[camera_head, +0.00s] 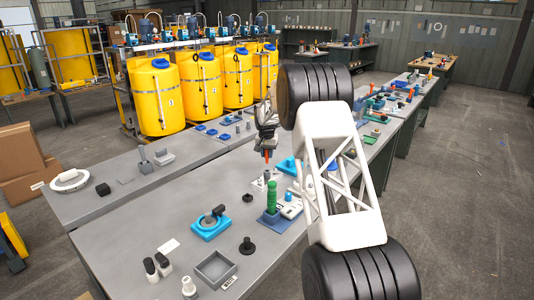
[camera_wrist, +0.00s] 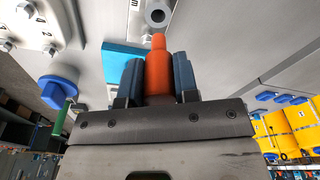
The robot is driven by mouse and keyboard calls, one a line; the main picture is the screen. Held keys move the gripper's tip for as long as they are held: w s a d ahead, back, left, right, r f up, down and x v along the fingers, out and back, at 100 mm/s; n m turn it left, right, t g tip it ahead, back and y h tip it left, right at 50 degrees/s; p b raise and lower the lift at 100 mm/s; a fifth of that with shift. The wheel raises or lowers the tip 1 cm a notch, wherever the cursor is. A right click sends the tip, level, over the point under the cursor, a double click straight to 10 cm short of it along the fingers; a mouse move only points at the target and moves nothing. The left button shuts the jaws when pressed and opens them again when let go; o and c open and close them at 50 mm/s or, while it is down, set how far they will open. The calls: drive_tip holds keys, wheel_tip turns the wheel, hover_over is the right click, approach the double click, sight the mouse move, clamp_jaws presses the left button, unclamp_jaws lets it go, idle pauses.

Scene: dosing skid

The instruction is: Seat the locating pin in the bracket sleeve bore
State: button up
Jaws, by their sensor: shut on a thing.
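My gripper (camera_wrist: 158,78) is shut on an orange locating pin (camera_wrist: 158,62), which sits between its two dark fingers with the narrower tip pointing away from the palm. In the head view my gripper (camera_head: 267,138) is above the bench and the orange pin (camera_head: 267,156) points down. A grey round sleeve with a dark bore (camera_wrist: 157,15) shows at the top of the wrist view, beyond the pin tip. The pin appears apart from the sleeve; the exact gap and alignment cannot be told. In the head view I cannot clearly make out the sleeve below the pin.
A green-handled tool on a blue base (camera_head: 271,195) stands close to the gripper. A blue block (camera_wrist: 123,62) and a white plate (camera_wrist: 40,35) lie nearby. A blue fixture (camera_head: 210,228), a black knob (camera_head: 247,246) and a grey tray (camera_head: 216,268) are nearer the front.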

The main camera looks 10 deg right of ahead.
sight(267, 163)
drive_tip(key=shift+f, duration=3.7)
idle(0.5)
drive_tip(key=o, duration=1.1)
drive_tip(key=shift+c, duration=0.2)
drive_tip(key=shift+s+a+r, duration=0.1)
drive_tip(key=shift+s+r, duration=0.05)
drive_tip(key=shift+r, duration=1.15)
drive_tip(key=shift+s+a+r, duration=0.1)
drive_tip(key=shift+s+r, duration=0.05)
drive_tip(key=shift+r, duration=1.1)
drive_tip(key=shift+s+r, duration=0.15)
drive_tip(key=shift+r, duration=1.15)
